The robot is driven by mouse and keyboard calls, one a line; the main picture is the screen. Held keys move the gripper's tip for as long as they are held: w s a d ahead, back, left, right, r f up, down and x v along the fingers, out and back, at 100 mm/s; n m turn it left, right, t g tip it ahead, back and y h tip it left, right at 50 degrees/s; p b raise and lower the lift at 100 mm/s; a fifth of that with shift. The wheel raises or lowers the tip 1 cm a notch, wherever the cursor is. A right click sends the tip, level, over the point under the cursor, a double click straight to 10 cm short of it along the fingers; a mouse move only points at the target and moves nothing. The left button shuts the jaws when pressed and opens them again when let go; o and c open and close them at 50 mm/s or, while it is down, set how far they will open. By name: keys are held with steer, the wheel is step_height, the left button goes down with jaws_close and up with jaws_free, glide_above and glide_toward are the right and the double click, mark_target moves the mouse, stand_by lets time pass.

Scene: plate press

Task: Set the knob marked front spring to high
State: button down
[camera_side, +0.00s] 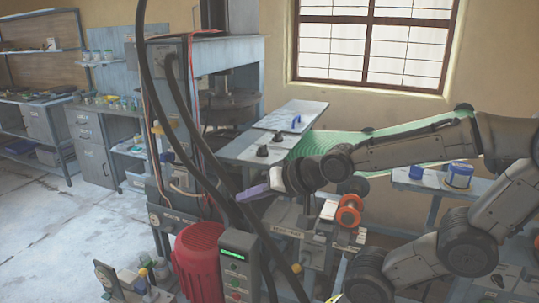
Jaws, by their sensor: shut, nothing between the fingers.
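My gripper (252,192) is left of the picture's centre, at the end of the arm that reaches in from the right. Its pale lavender fingers point left and look shut, with nothing held. Orange-red knobs (349,216) stand below and right of it, near small label plates (286,232). Two black knobs (262,151) sit on a grey plate above the gripper, apart from it. The lettering is too small to read, so I cannot tell which knob is marked front spring or how it is set.
A red motor (199,262) and a control box (238,268) with a green display stand below the gripper. Thick black hoses (178,140) cross in front of the press. A blue tin (459,175) stands at the right. The floor at left is clear.

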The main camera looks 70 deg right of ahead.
steer(key=w+d+m+t+h, duration=0.25)
steer(key=d+m+h, duration=0.25)
steer(key=d+m, duration=0.4)
steer(key=s+d+f+m+g+h, duration=0.1)
steer(key=s+d+f+m+h, duration=0.1)
steer(key=s+d+m+h, duration=0.65)
steer(key=y, duration=0.2)
glide_toward(265, 148)
steer(key=d, duration=0.3)
steer(key=shift+s+d+m, duration=0.1)
steer(key=shift+d+m, duration=0.15)
steer(key=shift+m, duration=0.1)
steer(key=w, duration=0.3)
steer(key=shift+w+d, duration=0.1)
steer(key=shift+w, duration=0.5)
